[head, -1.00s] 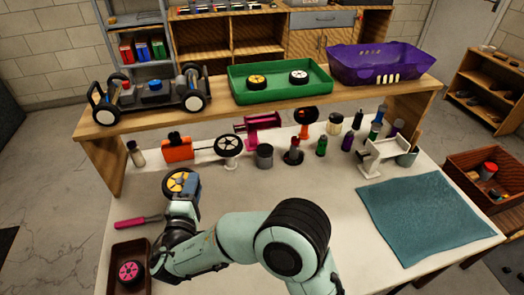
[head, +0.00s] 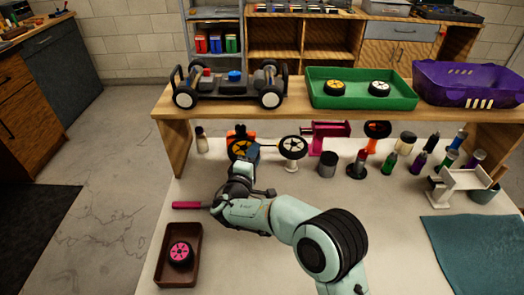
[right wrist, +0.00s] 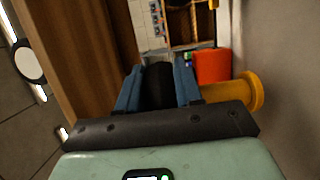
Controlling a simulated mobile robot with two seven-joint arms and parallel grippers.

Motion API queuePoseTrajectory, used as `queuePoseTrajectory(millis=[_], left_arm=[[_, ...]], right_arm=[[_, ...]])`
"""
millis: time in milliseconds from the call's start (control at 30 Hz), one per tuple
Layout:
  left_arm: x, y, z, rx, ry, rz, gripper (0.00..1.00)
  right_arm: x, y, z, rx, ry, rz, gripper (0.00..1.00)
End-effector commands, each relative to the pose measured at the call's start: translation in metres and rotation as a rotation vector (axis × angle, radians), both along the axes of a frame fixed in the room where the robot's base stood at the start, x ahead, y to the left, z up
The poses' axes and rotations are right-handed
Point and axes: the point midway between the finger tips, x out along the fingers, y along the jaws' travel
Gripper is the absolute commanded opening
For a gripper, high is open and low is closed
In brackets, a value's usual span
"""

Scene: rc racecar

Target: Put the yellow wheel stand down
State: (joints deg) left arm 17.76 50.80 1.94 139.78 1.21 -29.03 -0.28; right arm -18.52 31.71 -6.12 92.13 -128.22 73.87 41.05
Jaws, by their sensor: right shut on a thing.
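The yellow wheel stand (head: 240,149) shows in the head view as a black tyre with yellow spokes, in front of an orange object. In the right wrist view its yellow post and round foot (right wrist: 246,92) stick out to the right of the fingers, beside the pale table surface. My right gripper (head: 249,156) is shut on the black tyre; its blue fingers (right wrist: 158,82) lie on both sides of it in the right wrist view. Whether the foot touches the table I cannot tell. My left gripper is not in view.
An orange object (head: 236,132) is close behind the held stand. A white wheel stand (head: 293,147) is just right of it. The wooden shelf (head: 300,104) spans above the table's back. A brown tray (head: 193,232) with a pink wheel is front left. The table's front middle (head: 245,262) is clear.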

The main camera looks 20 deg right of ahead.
Motion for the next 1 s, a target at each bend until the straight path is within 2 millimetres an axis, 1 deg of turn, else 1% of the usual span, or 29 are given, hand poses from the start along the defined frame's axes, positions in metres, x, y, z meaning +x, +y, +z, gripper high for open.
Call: queuePoseTrajectory(millis=[33, 100, 200, 300, 433, 600, 700, 1000], left_arm=[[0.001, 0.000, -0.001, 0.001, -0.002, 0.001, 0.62], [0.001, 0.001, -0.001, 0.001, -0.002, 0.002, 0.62], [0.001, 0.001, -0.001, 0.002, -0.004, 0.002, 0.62], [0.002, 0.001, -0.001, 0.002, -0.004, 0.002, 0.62], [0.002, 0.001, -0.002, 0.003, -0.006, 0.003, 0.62], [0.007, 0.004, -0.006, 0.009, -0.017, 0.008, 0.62], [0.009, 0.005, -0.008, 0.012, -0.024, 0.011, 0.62], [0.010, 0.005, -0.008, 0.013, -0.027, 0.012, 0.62]], right_arm=[[0.010, -0.012, 0.000, -0.001, -0.001, -0.006, 0.00], [0.023, -0.023, 0.000, -0.001, -0.002, -0.005, 0.00], [0.036, -0.034, 0.000, -0.001, -0.002, -0.003, 0.00], [0.044, -0.041, 0.000, -0.001, -0.001, 0.000, 0.00], [0.047, -0.043, -0.004, -0.001, 0.001, 0.001, 0.00], [0.046, -0.043, -0.028, 0.000, 0.004, 0.001, 0.00], [0.046, -0.043, -0.036, -0.001, 0.001, 0.000, 0.00], [0.046, -0.043, -0.036, 0.000, -0.001, 0.000, 0.00]])
